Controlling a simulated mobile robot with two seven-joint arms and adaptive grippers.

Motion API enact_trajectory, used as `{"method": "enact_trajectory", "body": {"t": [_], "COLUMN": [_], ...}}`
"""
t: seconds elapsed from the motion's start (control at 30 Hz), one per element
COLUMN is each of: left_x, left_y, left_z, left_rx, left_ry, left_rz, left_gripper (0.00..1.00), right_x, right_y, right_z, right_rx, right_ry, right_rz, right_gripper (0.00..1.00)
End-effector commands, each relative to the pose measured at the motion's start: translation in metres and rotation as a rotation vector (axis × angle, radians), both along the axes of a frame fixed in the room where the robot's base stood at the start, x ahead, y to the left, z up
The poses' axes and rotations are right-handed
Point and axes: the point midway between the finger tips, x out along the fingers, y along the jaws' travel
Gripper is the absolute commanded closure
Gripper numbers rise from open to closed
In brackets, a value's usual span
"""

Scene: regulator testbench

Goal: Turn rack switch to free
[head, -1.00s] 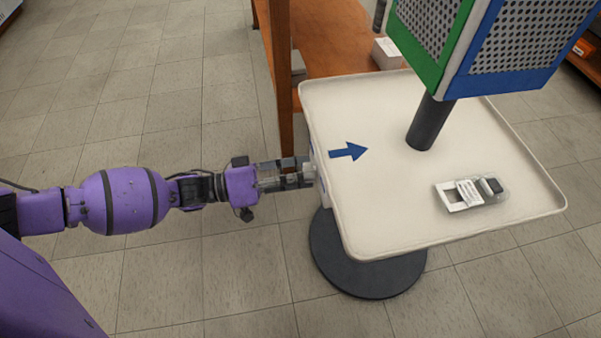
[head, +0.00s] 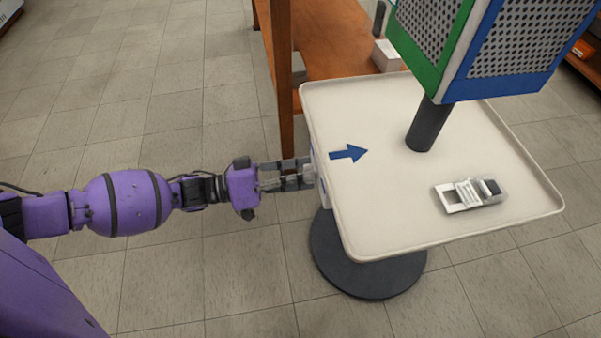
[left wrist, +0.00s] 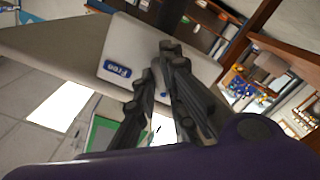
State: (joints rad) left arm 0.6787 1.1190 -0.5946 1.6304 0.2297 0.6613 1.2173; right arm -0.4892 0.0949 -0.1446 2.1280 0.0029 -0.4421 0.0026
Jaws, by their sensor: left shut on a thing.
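The rack's tray (head: 470,130) is off-white, on a dark post, with a blue arrow (head: 348,153) pointing right. A white switch panel (head: 320,178) is on its left edge. In the left wrist view, the panel (left wrist: 140,50) carries a blue "Free" label (left wrist: 117,69); a second blue mark (left wrist: 162,95) is mostly behind a finger. My left gripper (head: 309,173) reaches the panel from the left. Its fingertips (left wrist: 171,48) are close together on the panel, shut on the rack switch, which they hide. I cannot read the switch's position. My right gripper is out of view.
A grey and white device (head: 470,195) lies on the tray's right part. A green and blue perforated box (head: 520,50) stands above on the post. A wooden shelf (head: 330,45) is behind. The round dark base (head: 368,265) is below; floor at left is clear.

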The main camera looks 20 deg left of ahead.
Motion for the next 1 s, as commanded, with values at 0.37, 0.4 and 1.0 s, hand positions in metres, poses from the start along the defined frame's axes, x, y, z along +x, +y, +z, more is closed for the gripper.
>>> {"method": "enact_trajectory", "body": {"t": [0.37, 0.4, 1.0], "left_x": [0.001, 0.001, 0.001], "left_y": [0.000, 0.000, 0.000], "left_z": [0.002, 0.002, 0.001], "left_rx": [0.182, 0.204, 0.522], "left_ry": [-0.272, -0.304, -0.776], "left_rz": [0.002, 0.002, 0.002], "left_gripper": [1.00, 1.00, 1.00], "right_x": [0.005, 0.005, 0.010], "right_y": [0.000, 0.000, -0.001], "right_z": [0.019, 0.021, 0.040], "right_rx": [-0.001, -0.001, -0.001], "right_ry": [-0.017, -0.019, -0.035], "right_rz": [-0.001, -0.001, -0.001], "right_gripper": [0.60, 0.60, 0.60]}}
